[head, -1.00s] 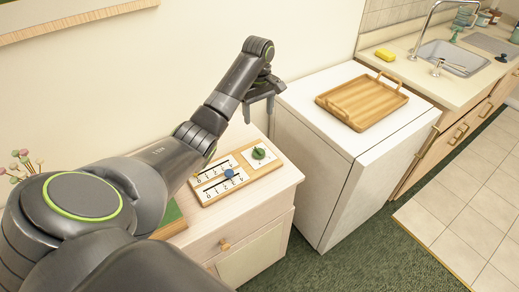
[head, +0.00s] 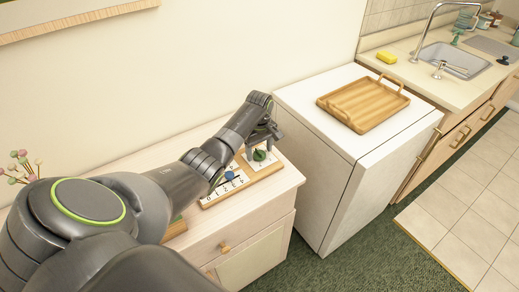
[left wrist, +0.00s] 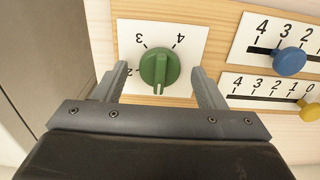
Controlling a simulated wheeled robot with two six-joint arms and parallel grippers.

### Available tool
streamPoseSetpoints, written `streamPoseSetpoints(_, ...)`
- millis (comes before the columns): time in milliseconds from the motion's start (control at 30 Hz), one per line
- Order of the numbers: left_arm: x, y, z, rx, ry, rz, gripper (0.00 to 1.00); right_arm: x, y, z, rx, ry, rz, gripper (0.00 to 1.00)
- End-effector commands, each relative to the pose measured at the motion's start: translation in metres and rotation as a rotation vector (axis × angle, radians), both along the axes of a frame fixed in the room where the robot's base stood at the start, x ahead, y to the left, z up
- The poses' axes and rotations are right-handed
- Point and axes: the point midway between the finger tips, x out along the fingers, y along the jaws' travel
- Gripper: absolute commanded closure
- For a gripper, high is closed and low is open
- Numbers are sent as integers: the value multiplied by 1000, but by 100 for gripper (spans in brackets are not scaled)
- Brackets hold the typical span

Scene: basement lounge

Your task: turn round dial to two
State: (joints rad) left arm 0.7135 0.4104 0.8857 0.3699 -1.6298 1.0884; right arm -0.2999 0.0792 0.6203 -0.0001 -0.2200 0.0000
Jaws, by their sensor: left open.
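The round green dial (head: 260,155) sits on a white square at the right end of a wooden panel on the cabinet. In the left wrist view the dial (left wrist: 159,66) has a raised ridge running up and down the picture, with a pale mark at its lower end. The printed numbers 2, 3 and 4 show around its left and top; the lower part of the scale is hidden by my gripper. My left gripper (left wrist: 160,78) is open, with one finger on each side of the dial and gaps between. In the head view my left gripper (head: 262,138) is over the dial. My right gripper is not in view.
Beside the dial are two numbered slider tracks, with a blue knob (left wrist: 289,62) and a yellow knob (left wrist: 310,102). A white appliance (head: 300,100) with a wooden tray (head: 362,103) on top stands right of the cabinet (head: 255,250). The wall is behind.

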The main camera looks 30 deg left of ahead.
Motion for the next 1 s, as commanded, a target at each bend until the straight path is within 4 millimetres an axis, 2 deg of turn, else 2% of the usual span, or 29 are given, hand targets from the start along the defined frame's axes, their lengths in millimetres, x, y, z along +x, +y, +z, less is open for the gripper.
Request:
streamPoseSetpoints(233,0,0,-1,0,0,0,36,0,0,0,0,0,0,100)
streamPoseSetpoints(567,0,0,0,0,0,0,79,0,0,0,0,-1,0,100)
streamPoseSetpoints(767,0,0,0,0,0,-11,80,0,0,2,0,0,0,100)
streamPoseSetpoints(1000,0,0,2,-1,1,-100,80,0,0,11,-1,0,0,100)
